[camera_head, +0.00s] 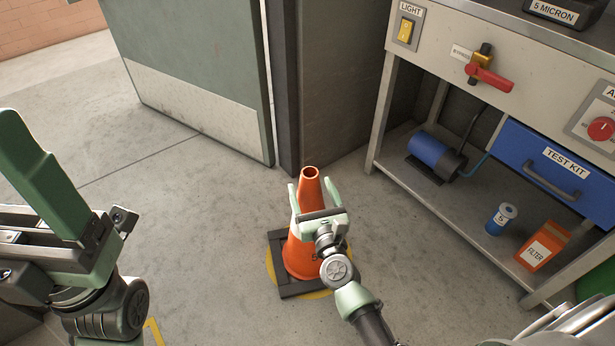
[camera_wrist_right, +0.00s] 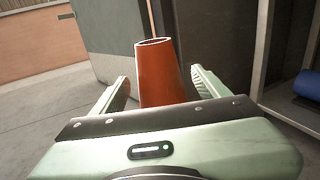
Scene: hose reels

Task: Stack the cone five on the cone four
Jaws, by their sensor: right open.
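An orange cone (camera_head: 310,190) with a pale band and a dark square base stands upright on a yellow floor disc. A mark that looks like a 5 shows low on its side, partly behind my right wrist. I see one cone top, and cannot tell whether another cone sits beneath it. My right gripper (camera_head: 312,192) is open, one finger on each side of the cone's upper part. In the right wrist view the cone (camera_wrist_right: 163,75) rises between the open fingers (camera_wrist_right: 160,78), with gaps at its sides. My left gripper (camera_head: 40,170) is at the left edge; its opening is unclear.
A workbench (camera_head: 375,110) stands at the right, with a blue motor (camera_head: 432,150), a small blue container (camera_head: 500,220) and an orange filter box (camera_head: 543,246) on its lower shelf. A grey-green door (camera_head: 190,60) stands behind. The floor left of the cone is clear.

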